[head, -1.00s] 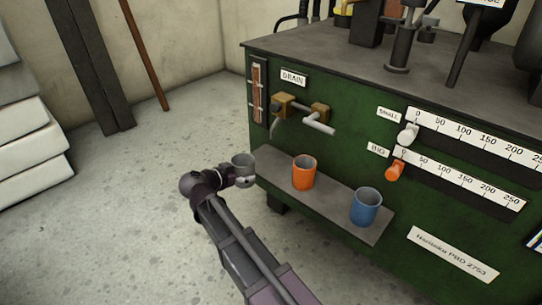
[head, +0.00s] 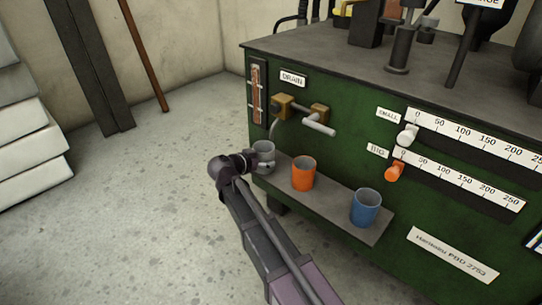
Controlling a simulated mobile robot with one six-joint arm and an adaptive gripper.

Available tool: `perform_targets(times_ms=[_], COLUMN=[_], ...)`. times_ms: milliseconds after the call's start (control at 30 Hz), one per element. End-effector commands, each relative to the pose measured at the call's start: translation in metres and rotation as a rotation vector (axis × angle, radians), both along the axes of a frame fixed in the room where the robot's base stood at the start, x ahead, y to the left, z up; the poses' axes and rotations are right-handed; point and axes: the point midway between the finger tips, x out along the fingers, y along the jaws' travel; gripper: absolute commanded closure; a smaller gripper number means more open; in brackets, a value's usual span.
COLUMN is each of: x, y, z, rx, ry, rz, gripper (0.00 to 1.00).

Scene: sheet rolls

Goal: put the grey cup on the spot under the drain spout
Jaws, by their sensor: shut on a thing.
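The grey cup (head: 264,155) is upright at the left end of the shelf (head: 330,206) on the green machine. My gripper (head: 255,162) is shut on the cup from its left side. The drain spout (head: 273,128) is a thin bent pipe below the DRAIN label (head: 293,78), and its lower end is just above the cup's rim. I cannot tell whether the cup's base touches the shelf. The spot under the spout is hidden by the cup and my gripper.
An orange cup (head: 303,173) stands on the shelf just right of the grey cup. A blue cup (head: 366,207) stands farther right. A valve handle (head: 318,127) sticks out above the orange cup. The floor at left (head: 140,200) is clear.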

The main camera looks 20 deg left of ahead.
Motion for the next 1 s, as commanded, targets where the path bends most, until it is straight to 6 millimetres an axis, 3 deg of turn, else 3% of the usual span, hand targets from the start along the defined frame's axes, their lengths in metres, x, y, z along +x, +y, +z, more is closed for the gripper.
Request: perform_targets(times_ms=[367,767,800,1000], x=[0.036,0.034,0.034,0.034], y=[-0.014,-0.014,-0.014,-0.013], z=[0.0,-0.006,-0.006,-0.006], rx=[0.001,0.0,0.0,0.001], ry=[0.0,0.0,0.0,0.0], rz=[0.0,0.001,0.001,0.002], gripper=[0.63,0.63,0.0,0.0])
